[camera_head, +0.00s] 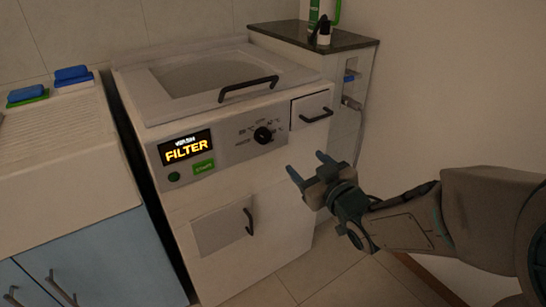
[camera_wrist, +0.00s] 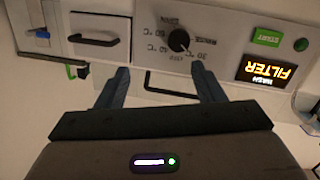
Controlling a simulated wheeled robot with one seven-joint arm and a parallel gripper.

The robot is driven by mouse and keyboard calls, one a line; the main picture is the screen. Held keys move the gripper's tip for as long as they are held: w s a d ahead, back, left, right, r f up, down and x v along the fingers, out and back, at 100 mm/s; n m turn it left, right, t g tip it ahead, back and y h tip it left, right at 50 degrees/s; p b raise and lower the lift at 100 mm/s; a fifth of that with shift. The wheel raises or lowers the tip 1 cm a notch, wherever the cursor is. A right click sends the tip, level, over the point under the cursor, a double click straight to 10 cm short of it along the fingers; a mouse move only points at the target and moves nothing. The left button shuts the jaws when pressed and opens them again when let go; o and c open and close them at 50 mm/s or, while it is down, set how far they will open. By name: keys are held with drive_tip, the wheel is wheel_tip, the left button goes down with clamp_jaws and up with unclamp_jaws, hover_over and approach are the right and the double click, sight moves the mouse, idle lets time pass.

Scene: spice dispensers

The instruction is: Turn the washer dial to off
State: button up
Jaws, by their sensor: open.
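The white washer (camera_head: 255,205) stands in the middle of the head view with a grey control panel on its front. The black dial (camera_head: 263,135) sits on the panel's right part, ringed by printed settings. The dial (camera_wrist: 179,40) also shows in the wrist view, where the panel appears upside down. The exact setting of its pointer is hard to read. The display (camera_head: 186,148) reads "FILTER" in yellow. My gripper (camera_head: 308,168) is open and empty, below and right of the dial and apart from it. Its blue fingers (camera_wrist: 162,85) also show in the wrist view.
A drawer with a black handle (camera_head: 316,116) is right of the dial. A lower door handle (camera_head: 249,221) and a lid handle (camera_head: 248,88) stick out. A green start button (camera_head: 203,167) is under the display. A dark-topped cabinet (camera_head: 315,37) stands behind right. Floor in front is clear.

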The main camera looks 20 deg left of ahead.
sight(266, 139)
drive_tip(key=shift+n+y, duration=0.4)
drive_tip(key=shift+y, duration=0.5)
drive_tip(key=b+x, duration=0.1)
drive_tip(key=x, duration=0.4)
drive_tip(key=s+a+f+b+x, duration=0.1)
drive_tip(key=x, duration=0.3)
drive_tip(key=b+x, duration=0.1)
drive_tip(key=x, duration=0.4)
drive_tip(key=shift+s+a+f, duration=0.1)
drive_tip(key=shift+a+f, duration=0.2)
drive_tip(key=shift+a, duration=0.25)
drive_tip(key=c, duration=1)
